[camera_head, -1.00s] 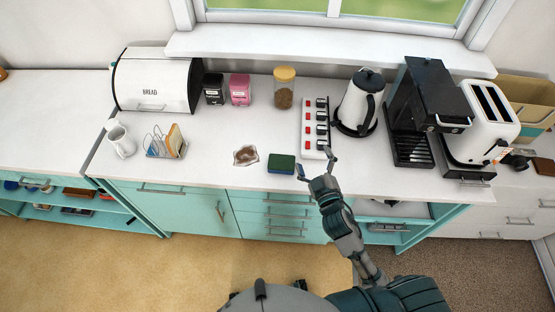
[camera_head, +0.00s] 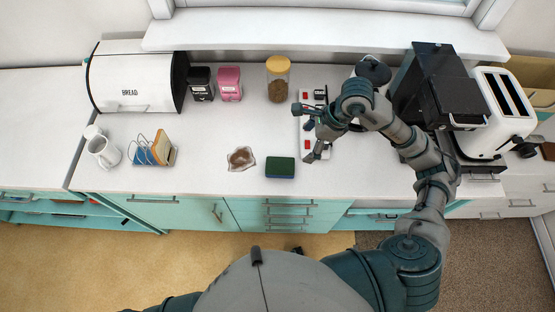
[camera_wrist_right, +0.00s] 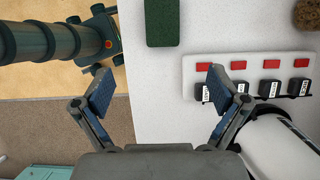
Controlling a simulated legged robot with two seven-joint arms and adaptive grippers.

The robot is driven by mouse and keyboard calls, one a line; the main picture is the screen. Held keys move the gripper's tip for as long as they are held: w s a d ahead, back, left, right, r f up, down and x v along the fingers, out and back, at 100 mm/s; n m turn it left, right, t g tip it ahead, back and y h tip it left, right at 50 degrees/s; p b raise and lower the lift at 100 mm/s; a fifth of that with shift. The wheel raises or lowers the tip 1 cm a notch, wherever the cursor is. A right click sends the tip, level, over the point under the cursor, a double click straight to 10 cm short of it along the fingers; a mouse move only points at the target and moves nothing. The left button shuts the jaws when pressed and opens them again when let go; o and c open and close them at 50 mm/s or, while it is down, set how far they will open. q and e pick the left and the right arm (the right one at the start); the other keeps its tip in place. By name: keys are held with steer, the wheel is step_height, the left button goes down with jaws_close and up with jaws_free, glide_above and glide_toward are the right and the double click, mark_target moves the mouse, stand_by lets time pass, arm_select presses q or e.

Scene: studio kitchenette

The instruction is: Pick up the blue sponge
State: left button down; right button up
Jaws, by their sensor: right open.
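The sponge (camera_head: 280,167) lies flat near the front edge of the counter, with a dark green top and a thin blue side below. In the right wrist view the sponge (camera_wrist_right: 164,22) shows as a dark green block at the top edge, partly cut off. My right gripper (camera_head: 304,132) is open and empty, raised over the power strip, to the right of and behind the sponge. In the wrist view its spread fingers (camera_wrist_right: 158,88) have nothing between them. My left gripper is out of view.
A white power strip (camera_head: 303,124) with red switches lies under the right gripper. A brown-stained spill or dish (camera_head: 241,158) is left of the sponge. A lidded jar (camera_head: 278,82) stands behind. The kettle is partly hidden by my arm; a toaster (camera_head: 495,120) is right.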

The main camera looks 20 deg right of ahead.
glide_toward(281, 165)
steer(key=x, duration=0.4)
steer(key=shift+s+f+p, duration=0.2)
steer(key=shift+s+p, duration=0.1)
steer(key=shift+p, duration=0.1)
steer(key=shift+a+f, duration=0.3)
steer(key=shift+f, duration=0.2)
steer(key=f, duration=0.2)
steer(key=w+f+p, duration=0.1)
steer(key=f, duration=0.1)
steer(key=shift+w+a, duration=0.1)
steer(key=shift+a, duration=0.3)
steer(key=shift+a+f, duration=0.2)
steer(key=shift+f, duration=0.05)
steer(key=shift+a, duration=0.25)
steer(key=shift+c, duration=1.2)
steer(key=shift+a+r, duration=0.1)
steer(key=shift+a, duration=0.05)
steer(key=c, duration=0.6)
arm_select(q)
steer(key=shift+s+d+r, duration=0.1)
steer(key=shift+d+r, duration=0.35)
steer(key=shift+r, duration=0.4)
arm_select(e)
steer(key=shift+o, duration=0.2)
